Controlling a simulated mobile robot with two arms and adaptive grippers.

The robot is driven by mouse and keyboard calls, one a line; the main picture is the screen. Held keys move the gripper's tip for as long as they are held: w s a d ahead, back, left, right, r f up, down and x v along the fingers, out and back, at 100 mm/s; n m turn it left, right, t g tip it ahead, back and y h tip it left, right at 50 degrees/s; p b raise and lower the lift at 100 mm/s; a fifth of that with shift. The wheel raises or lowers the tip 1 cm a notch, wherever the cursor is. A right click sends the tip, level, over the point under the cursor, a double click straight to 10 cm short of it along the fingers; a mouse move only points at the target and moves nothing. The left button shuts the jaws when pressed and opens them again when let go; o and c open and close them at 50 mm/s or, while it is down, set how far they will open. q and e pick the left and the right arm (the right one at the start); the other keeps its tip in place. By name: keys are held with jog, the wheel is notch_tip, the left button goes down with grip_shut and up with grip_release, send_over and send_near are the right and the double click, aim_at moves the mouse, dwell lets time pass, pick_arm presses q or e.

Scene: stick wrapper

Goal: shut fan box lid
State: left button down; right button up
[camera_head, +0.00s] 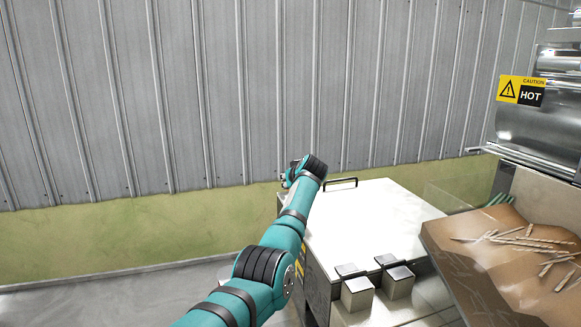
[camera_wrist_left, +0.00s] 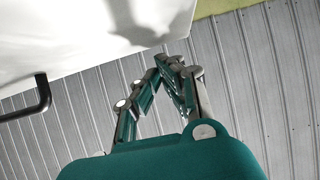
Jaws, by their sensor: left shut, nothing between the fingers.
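The fan box lid (camera_head: 375,218) is a white panel lying about level on top of the box in the head view. I cannot tell whether it is fully down. Its black handle (camera_head: 341,183) is at the far edge. In the left wrist view the white lid (camera_wrist_left: 75,40) fills the upper left, with the handle (camera_wrist_left: 40,102) at the left edge. My left gripper (camera_wrist_left: 172,62) is shut and empty, beside the lid's edge and casting a shadow on it. In the head view it is at the box's far left corner (camera_head: 290,176), partly hidden by my wrist. My right gripper is out of view.
Several metal blocks (camera_head: 357,292) stand at the near side of the box. A brown tray (camera_head: 480,262) with loose sticks is at right. A metal machine with a yellow HOT label (camera_head: 521,91) stands behind it. A corrugated wall (camera_head: 230,90) closes off the back.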

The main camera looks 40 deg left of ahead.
pick_arm(q)
jog(key=shift+s+f, duration=0.1)
jog(key=shift+f, duration=0.8)
jog(key=shift+d+f, duration=0.15)
jog(key=shift+f, duration=0.05)
jog(key=v, duration=0.4)
jog(key=r+v, duration=0.1)
jog(key=v, duration=0.7)
jog(key=shift+a+r, duration=0.25)
jog(key=shift+a, duration=0.05)
